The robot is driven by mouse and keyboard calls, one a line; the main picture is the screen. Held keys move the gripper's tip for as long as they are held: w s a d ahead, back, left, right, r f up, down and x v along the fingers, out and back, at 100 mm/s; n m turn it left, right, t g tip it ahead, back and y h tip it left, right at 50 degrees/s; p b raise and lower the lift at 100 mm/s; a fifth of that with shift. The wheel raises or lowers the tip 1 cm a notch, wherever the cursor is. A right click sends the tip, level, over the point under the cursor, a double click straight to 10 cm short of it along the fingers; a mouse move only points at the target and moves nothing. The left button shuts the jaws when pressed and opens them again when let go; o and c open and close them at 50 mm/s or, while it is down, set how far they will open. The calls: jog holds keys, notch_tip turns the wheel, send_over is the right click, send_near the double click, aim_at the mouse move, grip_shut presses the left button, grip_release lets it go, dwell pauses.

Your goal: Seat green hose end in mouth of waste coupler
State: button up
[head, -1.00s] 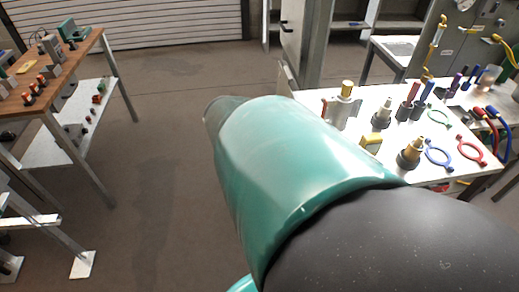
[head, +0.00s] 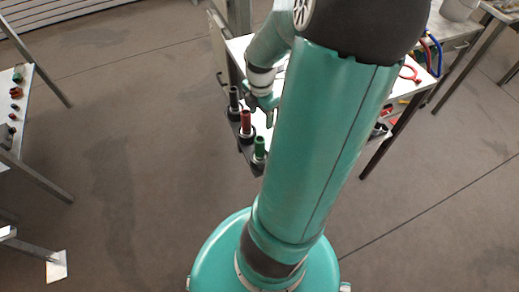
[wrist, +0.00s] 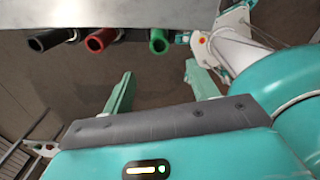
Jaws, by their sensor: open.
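A green tube end (head: 260,147), which looks like the green hose end, stands in a dark holder at the near left end of the white table. It also shows in the wrist view (wrist: 158,41), at the edge of a grey surface. My gripper (head: 264,110) is open and empty, close beside the row of tube ends. In the wrist view my gripper's two teal fingers (wrist: 157,80) are apart, with the green tube end ahead of the gap between them and not touched. I cannot pick out the waste coupler; my arm hides much of the table.
A red tube end (head: 246,122) and a black tube end (head: 233,98) stand in the same row. The white table (head: 400,88) carries a red ring (head: 410,73) on its right part. Open floor lies left of the table. Another bench stands at the far left.

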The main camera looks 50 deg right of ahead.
send_over(260, 139)
notch_tip(260, 139, down, 7)
jog(key=shift+a+f, duration=0.1)
jog(key=shift+f, duration=3.05)
jog(key=shift+c, duration=0.5)
grip_shut()
